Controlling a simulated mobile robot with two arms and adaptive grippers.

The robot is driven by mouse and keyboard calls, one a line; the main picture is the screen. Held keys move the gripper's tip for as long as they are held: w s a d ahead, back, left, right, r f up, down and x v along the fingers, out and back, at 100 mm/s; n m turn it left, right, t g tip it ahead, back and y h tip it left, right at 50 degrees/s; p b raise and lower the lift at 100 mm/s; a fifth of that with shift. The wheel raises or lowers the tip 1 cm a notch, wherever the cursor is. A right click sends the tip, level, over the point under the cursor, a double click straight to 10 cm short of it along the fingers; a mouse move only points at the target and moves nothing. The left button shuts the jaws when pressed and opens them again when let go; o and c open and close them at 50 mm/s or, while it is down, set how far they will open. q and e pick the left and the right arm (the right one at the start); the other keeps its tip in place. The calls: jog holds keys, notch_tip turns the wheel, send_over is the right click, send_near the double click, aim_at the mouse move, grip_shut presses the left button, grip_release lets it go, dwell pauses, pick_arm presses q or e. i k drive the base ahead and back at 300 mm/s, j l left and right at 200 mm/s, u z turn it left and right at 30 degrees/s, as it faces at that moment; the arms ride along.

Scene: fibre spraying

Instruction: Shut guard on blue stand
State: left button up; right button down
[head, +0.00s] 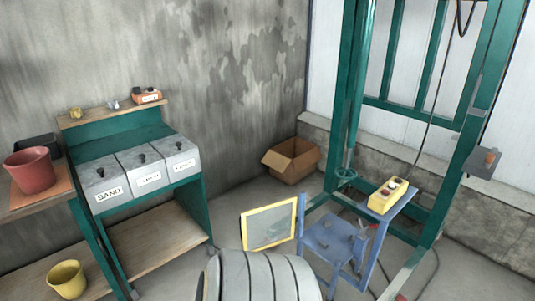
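The guard (268,226) is a yellow-framed panel with a see-through pane. It stands upright at the left side of the blue stand (326,234) and is swung out to the left, so the stand's top is uncovered. The stand is low, right of the lower middle of the head view, with small blue fittings on its top. A rounded grey ribbed shape (262,278) at the bottom edge hides part of the floor just in front of the guard. Neither of my grippers is in view.
A yellow control box (388,196) with buttons sits on a blue ledge right of the stand. A green frame (345,100) rises behind. A cardboard box (291,160) lies by the wall. Lidded grey bins (143,170) and a red pot (30,170) stand left.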

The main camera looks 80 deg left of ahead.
aim_at(242, 220)
jog(key=u, duration=2.1)
